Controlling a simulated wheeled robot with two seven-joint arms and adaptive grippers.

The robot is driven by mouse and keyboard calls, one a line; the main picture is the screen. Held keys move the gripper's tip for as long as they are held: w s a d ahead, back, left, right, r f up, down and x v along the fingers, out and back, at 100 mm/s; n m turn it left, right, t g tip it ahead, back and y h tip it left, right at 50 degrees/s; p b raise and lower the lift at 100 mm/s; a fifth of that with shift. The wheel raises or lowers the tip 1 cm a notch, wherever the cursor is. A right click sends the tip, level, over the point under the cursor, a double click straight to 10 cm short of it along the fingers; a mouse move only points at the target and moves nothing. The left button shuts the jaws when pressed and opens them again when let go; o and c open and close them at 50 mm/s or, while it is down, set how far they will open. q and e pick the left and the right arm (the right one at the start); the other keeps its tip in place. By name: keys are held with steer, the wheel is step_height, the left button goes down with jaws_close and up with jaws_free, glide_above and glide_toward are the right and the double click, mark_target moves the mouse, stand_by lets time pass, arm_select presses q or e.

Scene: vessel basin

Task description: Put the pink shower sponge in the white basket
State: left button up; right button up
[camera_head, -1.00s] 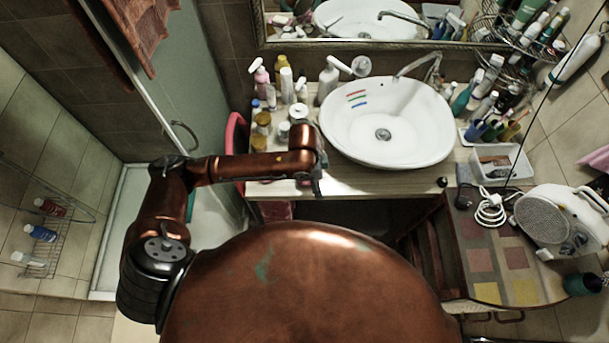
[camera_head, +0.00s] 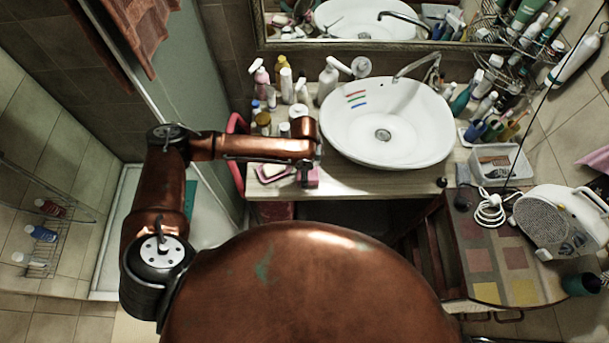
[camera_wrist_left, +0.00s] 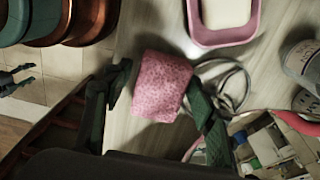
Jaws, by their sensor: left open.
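The pink shower sponge (camera_wrist_left: 161,86) is a speckled pink block on the counter. In the left wrist view it lies between the two fingers of my left gripper (camera_wrist_left: 160,98), which is open. The right-hand finger looks close to the sponge's side; I cannot tell whether it touches. In the head view the sponge (camera_head: 312,178) shows partly beside my left gripper (camera_head: 306,174) at the counter's front edge. The white basket (camera_head: 525,172) is a small open tray right of the basin, with a brush-like item inside. My right gripper is not in view.
A pink soap dish (camera_wrist_left: 226,38) with pale soap lies close to the sponge. The white basin (camera_head: 388,120) stands between sponge and basket. Bottles and jars crowd the counter's back left; bottles and cups stand beside the basket. The counter's front strip (camera_head: 375,183) is clear.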

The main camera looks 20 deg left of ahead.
arm_select(q)
steer(key=shift+f, duration=0.45)
steer(key=shift+c, duration=0.2)
steer(key=c, duration=0.5)
steer(key=shift+r, duration=0.1)
